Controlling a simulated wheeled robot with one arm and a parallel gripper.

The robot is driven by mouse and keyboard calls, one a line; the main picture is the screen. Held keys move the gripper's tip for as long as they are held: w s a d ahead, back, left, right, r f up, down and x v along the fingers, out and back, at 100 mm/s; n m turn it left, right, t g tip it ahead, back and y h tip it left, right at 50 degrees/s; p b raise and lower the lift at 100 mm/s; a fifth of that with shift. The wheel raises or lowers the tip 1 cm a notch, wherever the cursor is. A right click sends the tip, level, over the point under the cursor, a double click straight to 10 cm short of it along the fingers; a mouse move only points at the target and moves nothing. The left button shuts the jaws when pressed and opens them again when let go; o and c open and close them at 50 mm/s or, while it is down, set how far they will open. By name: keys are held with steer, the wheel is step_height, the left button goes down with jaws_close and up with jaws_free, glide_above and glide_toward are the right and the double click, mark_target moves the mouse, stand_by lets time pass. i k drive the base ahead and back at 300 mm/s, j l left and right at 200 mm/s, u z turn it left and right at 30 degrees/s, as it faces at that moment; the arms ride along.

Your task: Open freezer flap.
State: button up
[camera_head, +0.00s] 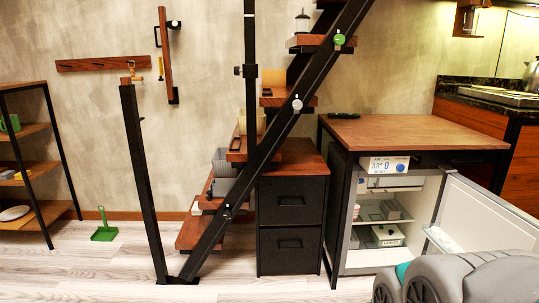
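A small fridge stands under the wooden counter at the right, and its white door (487,222) is swung open to the right. Inside, at the top of the fridge, a pale horizontal panel (396,182) shows, which looks like the freezer flap; it appears shut, but it is small and I cannot be sure. Below it are a glass shelf with small packages (391,209) and a white box (387,235) on a lower level. Grey rounded parts of my arm fill the bottom right corner and cover the lower part of the door. My gripper is not in view.
The wooden counter (412,131) is above the fridge. A black drawer cabinet (289,224) stands left of it, beside the stair with its black rail (265,143). A green dustpan (104,231) is on the floor at left, near an open shelf (40,165).

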mark_target(405, 181)
steer(key=i+l, duration=0.3)
steer(key=i, duration=0.15)
steer(key=i+l, duration=0.25)
steer(key=i, duration=0.25)
